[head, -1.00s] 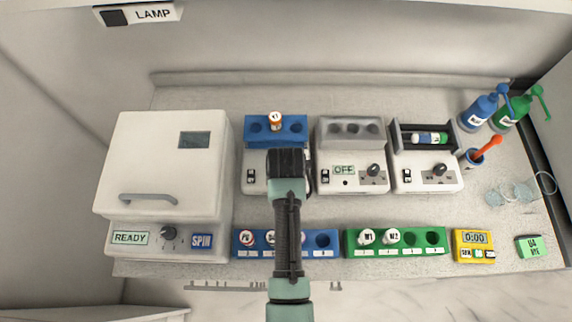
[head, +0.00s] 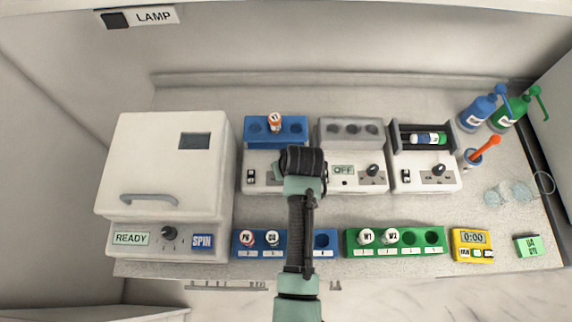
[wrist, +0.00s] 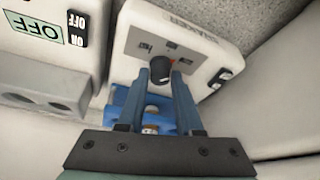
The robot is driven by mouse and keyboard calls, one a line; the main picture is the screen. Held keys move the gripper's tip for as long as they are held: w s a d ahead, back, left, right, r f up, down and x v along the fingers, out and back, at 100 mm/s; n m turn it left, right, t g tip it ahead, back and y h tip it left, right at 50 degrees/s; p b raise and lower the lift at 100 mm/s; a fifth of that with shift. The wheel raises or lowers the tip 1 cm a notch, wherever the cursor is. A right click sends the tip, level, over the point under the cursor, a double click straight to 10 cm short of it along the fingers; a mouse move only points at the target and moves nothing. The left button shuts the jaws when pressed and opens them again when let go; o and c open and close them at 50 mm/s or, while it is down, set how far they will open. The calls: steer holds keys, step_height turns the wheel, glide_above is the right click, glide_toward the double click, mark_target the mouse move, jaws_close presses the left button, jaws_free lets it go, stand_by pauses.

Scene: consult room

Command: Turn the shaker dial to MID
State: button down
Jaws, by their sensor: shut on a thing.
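My gripper (wrist: 164,76) is shut on the dial. The dial's markings are too small to read. In the head view my gripper (head: 303,162) covers the dial.
A grey-block unit reading OFF (head: 350,182) stands close on the right, then a roller unit (head: 426,180). The centrifuge (head: 165,165) is on the left. A blue rack (head: 322,253) and green rack (head: 437,250) with tubes lie in front.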

steer(key=n, duration=0.2)
steer(key=n+g+y+b, duration=0.1)
steer(key=n, duration=0.1)
steer(key=shift+w+d+n+y, duration=0.15)
steer(key=shift+n+y, duration=0.15)
steer(key=shift+n+g+y+b, duration=0.5)
steer(key=shift+n+b, duration=0.2)
steer(key=shift+n, duration=1)
steer(key=c, duration=0.6)
jaws_free()
steer(key=b+v, duration=0.2)
steer(key=v, duration=1.1)
steer(key=shift+r, duration=0.1)
